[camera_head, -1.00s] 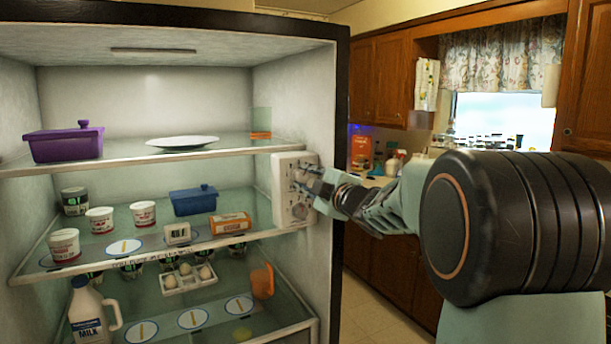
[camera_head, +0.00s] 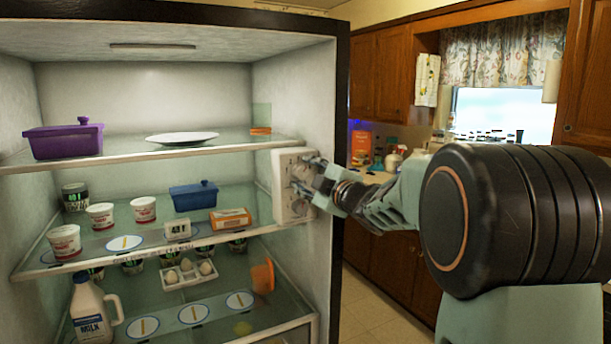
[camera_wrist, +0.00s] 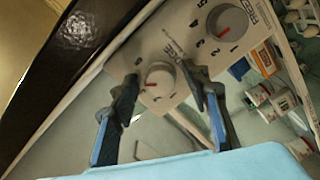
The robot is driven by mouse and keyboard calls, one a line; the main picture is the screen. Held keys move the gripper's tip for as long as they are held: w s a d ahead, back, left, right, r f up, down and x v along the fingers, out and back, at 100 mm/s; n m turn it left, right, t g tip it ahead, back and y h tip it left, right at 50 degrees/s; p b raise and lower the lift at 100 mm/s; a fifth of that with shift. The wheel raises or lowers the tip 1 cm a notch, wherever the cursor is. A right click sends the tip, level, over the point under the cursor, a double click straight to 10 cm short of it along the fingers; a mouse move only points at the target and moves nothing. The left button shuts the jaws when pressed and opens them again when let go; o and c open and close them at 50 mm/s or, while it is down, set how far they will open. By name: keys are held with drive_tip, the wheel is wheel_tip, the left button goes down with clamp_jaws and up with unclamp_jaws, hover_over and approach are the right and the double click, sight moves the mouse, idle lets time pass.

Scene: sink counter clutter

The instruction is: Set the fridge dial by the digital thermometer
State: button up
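A white control panel (camera_head: 291,188) is fixed to the right inner wall of the open fridge. The wrist view shows two round grey dials with red marks on it: a nearer dial (camera_wrist: 160,78) beside partly hidden lettering that seems to end in "DGE", and a farther dial (camera_wrist: 228,22) beside "FREE". My gripper (camera_wrist: 163,85) is open, its fingers on either side of the nearer dial; I cannot tell whether they touch it. In the head view my gripper (camera_head: 315,180) is in front of the panel. A small white thermometer (camera_head: 177,229) stands on the middle shelf; its reading is too small to read.
The middle shelf holds several tubs (camera_head: 101,216), a blue container (camera_head: 194,197) and an orange-white box (camera_head: 231,218). A purple dish (camera_head: 63,141) and white plate (camera_head: 182,139) sit above; milk (camera_head: 92,312) and eggs (camera_head: 188,272) below. The fridge's dark edge (camera_head: 341,120) is close to my gripper.

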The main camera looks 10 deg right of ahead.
drive_tip(key=v, duration=1.2)
